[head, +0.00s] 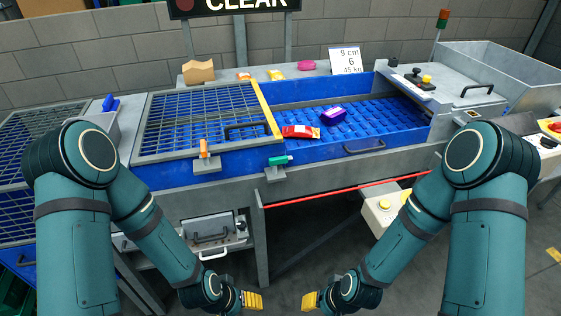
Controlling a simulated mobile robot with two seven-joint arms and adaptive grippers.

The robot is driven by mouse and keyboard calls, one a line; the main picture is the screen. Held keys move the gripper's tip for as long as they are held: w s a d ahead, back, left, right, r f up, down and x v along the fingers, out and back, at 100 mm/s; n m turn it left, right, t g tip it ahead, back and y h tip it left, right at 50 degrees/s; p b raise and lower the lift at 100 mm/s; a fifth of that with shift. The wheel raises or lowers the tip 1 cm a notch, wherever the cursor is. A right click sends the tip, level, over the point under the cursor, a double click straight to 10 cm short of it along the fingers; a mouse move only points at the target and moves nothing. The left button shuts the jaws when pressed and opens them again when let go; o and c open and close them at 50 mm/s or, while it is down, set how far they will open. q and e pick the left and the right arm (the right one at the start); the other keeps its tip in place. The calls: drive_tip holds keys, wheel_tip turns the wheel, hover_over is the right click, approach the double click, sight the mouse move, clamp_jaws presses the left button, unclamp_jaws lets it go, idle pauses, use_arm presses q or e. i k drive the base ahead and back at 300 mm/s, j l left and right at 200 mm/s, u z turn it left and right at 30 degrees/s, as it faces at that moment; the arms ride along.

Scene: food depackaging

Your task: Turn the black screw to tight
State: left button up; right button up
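On the grey housing at the right end of the blue conveyor, a small black knob (416,71) stands beside a yellow knob (427,78) on a dark plate. Another small black part (393,62) sits at the housing's left edge. I cannot tell which of these is the black screw, or how tight it is. My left gripper (252,300) and my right gripper (310,300) hang low at the bottom centre, in front of the machine and far from the knobs. Their yellow fingertips face each other across a gap. Whether each is open or shut does not show clearly.
A red packet (300,131) and a purple packet (334,115) lie on the blue conveyor (390,112). A mesh guard (200,115) covers its left part. An orange clamp (204,149) and a green-handled clamp (280,160) sit on the front edge. A red bar runs below.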

sight(241, 226)
drive_tip(key=l, duration=0.65)
drive_tip(key=i+l, duration=0.1)
drive_tip(key=l, duration=0.55)
